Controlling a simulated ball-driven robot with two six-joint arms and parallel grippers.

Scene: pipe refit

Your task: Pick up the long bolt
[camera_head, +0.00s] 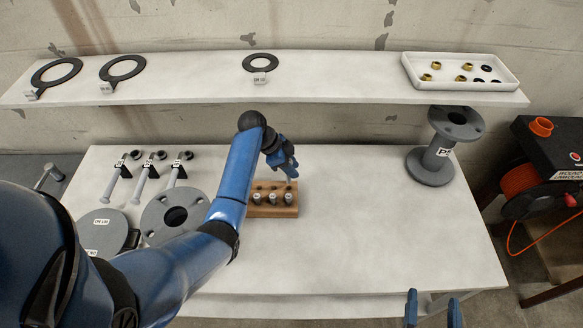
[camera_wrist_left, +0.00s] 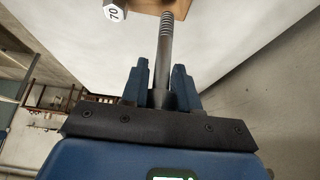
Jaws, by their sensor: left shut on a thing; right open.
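My left gripper (camera_head: 288,168) is at the far side of a wooden block (camera_head: 272,211) on the table. In the left wrist view the fingers (camera_wrist_left: 160,85) are shut on a grey bolt (camera_wrist_left: 165,45), its threaded shank pointing away from the gripper toward the block (camera_wrist_left: 150,6). I cannot tell whether its tip is still in a hole. Several short bolts stand in the block's front row (camera_head: 272,199); a bolt head marked 70 (camera_wrist_left: 113,11) shows in the left wrist view. My right gripper (camera_head: 432,309) is open and empty at the table's front edge.
Grey flanges (camera_head: 160,222) and several tagged rods (camera_head: 148,176) lie on the table's left. A flanged pipe piece (camera_head: 437,150) stands at right. Black gaskets (camera_head: 122,70) and a white tray (camera_head: 505,84) of small parts rest on the shelf. The table's middle right is clear.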

